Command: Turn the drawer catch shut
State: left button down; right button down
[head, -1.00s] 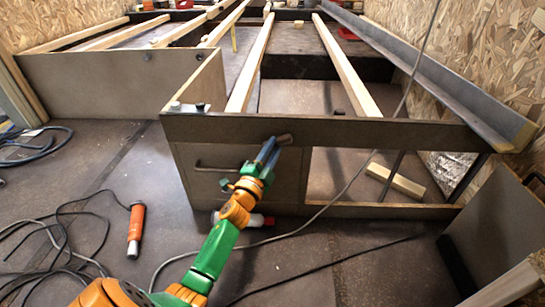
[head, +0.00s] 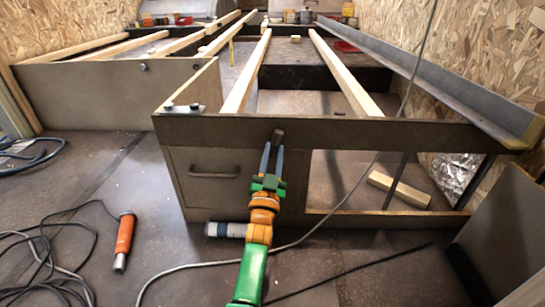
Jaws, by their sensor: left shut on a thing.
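The drawer (head: 190,185) has a dark front with a bar handle (head: 213,172) and sits in the wooden frame below the front rail (head: 350,133). The catch (head: 278,136) is a small dark piece on the rail above the drawer's right edge. It stands roughly upright, its top near the middle of the rail. My left gripper (head: 272,158) reaches up from below and its blue fingers are shut on the catch, hiding its lower part. My right gripper does not show.
An orange-handled tool (head: 124,241) with a cable lies on the floor at left. A cable crosses the opening at right, where a wood block (head: 399,190) lies. A dark panel (head: 505,235) stands at far right.

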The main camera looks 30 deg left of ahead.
pick_arm(q)
jog(key=shift+d+n+y, duration=0.1)
jog(key=shift+n+y, duration=0.3)
jog(key=shift+n, duration=0.3)
jog(key=shift+g, duration=0.3)
jog(key=shift+n+y, duration=0.3)
jog(key=shift+n, duration=0.3)
jog(key=c, duration=0.6)
grip_release()
jog(key=shift+c, duration=0.2)
